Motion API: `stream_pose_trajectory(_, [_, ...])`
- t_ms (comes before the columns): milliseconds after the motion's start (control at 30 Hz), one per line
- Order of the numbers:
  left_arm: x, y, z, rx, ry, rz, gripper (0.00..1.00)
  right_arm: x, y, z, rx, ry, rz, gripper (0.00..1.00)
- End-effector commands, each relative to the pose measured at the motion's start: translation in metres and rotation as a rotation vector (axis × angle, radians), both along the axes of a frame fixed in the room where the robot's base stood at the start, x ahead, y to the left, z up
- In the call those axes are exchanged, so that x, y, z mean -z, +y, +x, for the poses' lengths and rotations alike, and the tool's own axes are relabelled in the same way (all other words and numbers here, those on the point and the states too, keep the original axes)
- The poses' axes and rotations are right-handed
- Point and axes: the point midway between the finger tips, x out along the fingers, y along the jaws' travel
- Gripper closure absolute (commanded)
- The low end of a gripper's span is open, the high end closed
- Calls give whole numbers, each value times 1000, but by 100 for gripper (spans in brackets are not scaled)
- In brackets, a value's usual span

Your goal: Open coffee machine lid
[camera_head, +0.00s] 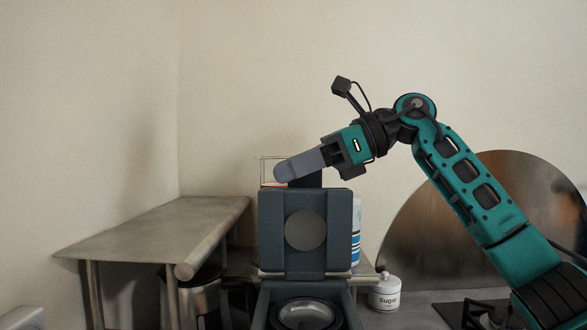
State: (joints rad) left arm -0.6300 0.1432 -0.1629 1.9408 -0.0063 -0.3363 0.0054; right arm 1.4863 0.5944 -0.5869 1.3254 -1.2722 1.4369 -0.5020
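The coffee machine (267,300) is dark grey and stands at the bottom centre. Its lid (305,264) stands upright above the base, with a round grey disc on its near face. A round metal part shows in the open base below. My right gripper (290,166) reaches in from the right, just above the lid's top edge, pointing left. Its fingers are seen from the side and overlap, so their gap is hidden. I cannot tell whether they touch the lid. My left gripper is not in view.
A metal-topped table (160,229) stands to the left, with a pot (200,299) near its front edge. A sugar jar (385,294) and a white-and-blue container (356,232) are right of the machine. A large round metal disc (420,222) leans behind my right arm.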

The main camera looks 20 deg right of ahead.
Motion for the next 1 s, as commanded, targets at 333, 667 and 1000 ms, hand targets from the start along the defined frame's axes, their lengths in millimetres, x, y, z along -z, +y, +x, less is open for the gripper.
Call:
stream_pose_trajectory(333, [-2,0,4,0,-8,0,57,0,0,0,-1,2,-1,65])
stream_pose_trajectory(667, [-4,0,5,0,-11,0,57,-18,-40,-11,5,-1,1,65])
stream_pose_trajectory(1000, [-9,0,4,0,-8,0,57,-44,-100,-29,2,0,1,65])
